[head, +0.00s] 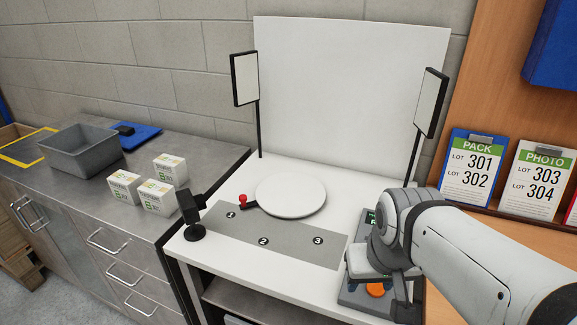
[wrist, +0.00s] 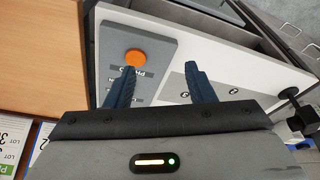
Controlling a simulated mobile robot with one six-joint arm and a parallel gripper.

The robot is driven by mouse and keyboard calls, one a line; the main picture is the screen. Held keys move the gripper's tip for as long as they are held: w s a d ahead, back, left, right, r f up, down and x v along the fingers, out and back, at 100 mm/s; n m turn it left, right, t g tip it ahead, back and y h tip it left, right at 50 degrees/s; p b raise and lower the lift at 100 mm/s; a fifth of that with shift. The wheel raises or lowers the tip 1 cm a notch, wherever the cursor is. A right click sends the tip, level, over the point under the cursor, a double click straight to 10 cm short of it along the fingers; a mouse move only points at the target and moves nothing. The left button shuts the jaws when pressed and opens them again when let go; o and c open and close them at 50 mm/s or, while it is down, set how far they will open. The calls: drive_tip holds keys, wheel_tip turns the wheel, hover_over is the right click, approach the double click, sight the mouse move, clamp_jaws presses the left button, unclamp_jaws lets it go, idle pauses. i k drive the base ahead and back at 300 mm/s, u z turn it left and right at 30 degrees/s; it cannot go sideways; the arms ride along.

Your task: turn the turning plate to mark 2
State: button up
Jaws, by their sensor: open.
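The turning plate (head: 291,198) is a white disc on the white table, with a short dark arm ending in a red knob (head: 243,198). The knob is at the plate's left, close to mark 1 (head: 231,215). A grey strip (head: 285,244) in front carries mark 1, mark 2 (head: 264,240) and mark 3 (head: 318,240). My gripper (wrist: 159,68) is open and empty. It hangs above a grey control box with an orange button, right of the strip and apart from the plate. The plate and knob are not visible in the wrist view.
The grey box (head: 350,293) with its orange button (head: 376,290) lies under my gripper. A black stand (head: 193,222) is left of the strip. Two lamp panels (head: 244,78) (head: 430,103) flank a white backdrop (head: 340,90). White cartons (head: 158,197) and a grey bin (head: 80,150) are on the left counter.

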sight(288, 194)
drive_tip(key=k, duration=1.15)
drive_tip(key=u, duration=0.65)
drive_tip(key=i, duration=1.3)
drive_tip(key=z, duration=0.2)
